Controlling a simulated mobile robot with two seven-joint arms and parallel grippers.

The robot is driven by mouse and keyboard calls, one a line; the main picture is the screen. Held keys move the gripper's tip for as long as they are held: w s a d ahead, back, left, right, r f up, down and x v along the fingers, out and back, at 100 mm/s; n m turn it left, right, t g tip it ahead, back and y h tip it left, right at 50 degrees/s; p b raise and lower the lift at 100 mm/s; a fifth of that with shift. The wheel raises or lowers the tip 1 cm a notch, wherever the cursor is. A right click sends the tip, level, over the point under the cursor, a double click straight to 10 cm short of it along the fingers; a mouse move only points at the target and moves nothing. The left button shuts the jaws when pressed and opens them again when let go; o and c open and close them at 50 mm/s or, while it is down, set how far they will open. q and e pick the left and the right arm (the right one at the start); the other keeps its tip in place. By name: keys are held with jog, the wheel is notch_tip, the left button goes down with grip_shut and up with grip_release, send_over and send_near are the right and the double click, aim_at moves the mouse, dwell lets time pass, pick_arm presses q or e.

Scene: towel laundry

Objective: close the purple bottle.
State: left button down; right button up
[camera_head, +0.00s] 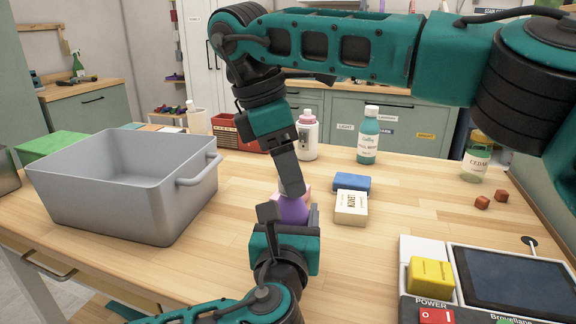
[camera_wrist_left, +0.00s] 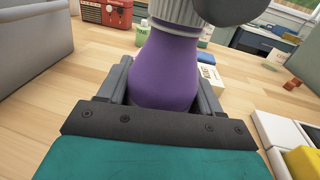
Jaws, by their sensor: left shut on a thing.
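The purple bottle (camera_head: 292,211) stands near the middle of the table, mostly hidden in the head view by my grippers. My left gripper (camera_head: 287,218) is shut around its body from the near side. In the left wrist view the purple bottle (camera_wrist_left: 166,70) is upright between the fingers, with a pale ribbed cap or collar (camera_wrist_left: 185,12) at its top. My right gripper (camera_head: 291,190) reaches down from above to the bottle's top. One dark finger covers much of it, so I cannot tell whether it grips the cap. A dark fingertip shows beside the ribbed part in the wrist view.
A grey bin (camera_head: 130,190) stands at the left. A blue sponge (camera_head: 351,183) and a pale box (camera_head: 351,207) lie just right of the bottle. A white bottle (camera_head: 307,138), a teal bottle (camera_head: 368,140) and a jar (camera_head: 475,163) stand behind. A control panel (camera_head: 480,275) fills the front right.

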pick_arm(q)
jog(key=shift+f, duration=0.1)
pick_arm(e)
jog(key=shift+o, duration=0.2)
jog(key=v, duration=0.7)
jog(key=shift+r, duration=0.25)
jog(key=shift+a, duration=0.1)
pick_arm(q)
jog(key=shift+c, duration=0.6)
grip_release()
jog(key=s, duration=0.4)
jog(key=s+a, duration=0.1)
jog(key=s, duration=0.3)
jog(key=s+p, duration=0.1)
jog(key=s, duration=0.4)
jog(key=shift+a, duration=0.25)
jog(key=shift+w, duration=0.1)
pick_arm(e)
jog(key=shift+r, duration=0.6)
